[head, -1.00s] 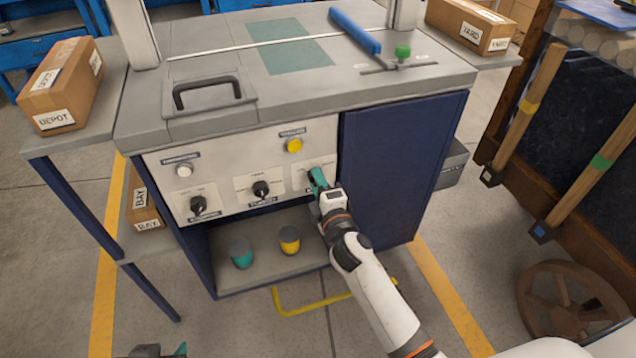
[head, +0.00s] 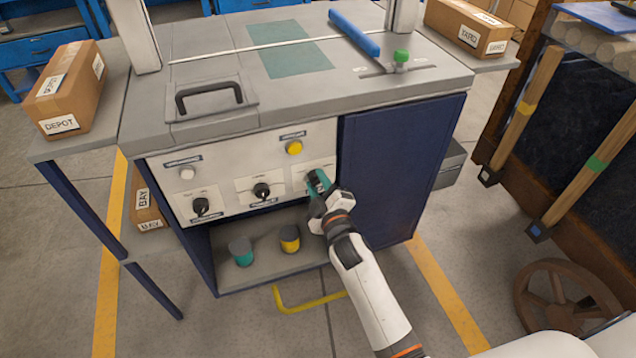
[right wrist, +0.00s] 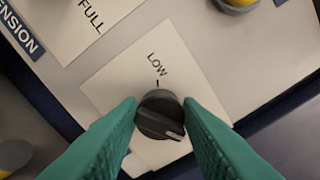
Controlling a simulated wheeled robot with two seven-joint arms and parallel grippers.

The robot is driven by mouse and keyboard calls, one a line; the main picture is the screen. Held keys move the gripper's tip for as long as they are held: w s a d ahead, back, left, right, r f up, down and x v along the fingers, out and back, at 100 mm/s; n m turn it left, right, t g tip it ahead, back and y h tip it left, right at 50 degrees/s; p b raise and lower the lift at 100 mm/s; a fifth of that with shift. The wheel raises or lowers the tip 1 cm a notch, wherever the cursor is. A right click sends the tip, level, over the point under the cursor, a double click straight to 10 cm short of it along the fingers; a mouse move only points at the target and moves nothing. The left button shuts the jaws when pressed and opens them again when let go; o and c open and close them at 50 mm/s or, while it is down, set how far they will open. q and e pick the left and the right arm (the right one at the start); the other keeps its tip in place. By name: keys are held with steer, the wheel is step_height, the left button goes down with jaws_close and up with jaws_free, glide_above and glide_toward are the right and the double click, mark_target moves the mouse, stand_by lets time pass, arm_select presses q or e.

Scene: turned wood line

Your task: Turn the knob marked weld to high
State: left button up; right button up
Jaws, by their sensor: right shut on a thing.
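My right gripper (head: 317,181) is at the rightmost of three black knobs on the white panel. In the right wrist view its two green fingers stand on either side of this knob (right wrist: 160,115) and are shut on it. The knob's white pointer line aims to the lower right of that picture, away from the printed word LOW. The knob's pale plate (right wrist: 125,85) shows, but its name and any high mark are hidden or out of view. My left gripper is not in view.
The middle knob (head: 261,190) and left knob (head: 200,205) sit beside it. A yellow button (head: 294,148) and a white button (head: 187,172) are above.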

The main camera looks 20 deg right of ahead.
stand_by(0.3)
steer(key=o, duration=1)
steer(key=shift+s, duration=0.55)
arm_select(q)
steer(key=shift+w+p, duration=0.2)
steer(key=shift+p, duration=0.8)
arm_select(e)
steer(key=s, duration=1.1)
steer(key=shift+d, duration=0.2)
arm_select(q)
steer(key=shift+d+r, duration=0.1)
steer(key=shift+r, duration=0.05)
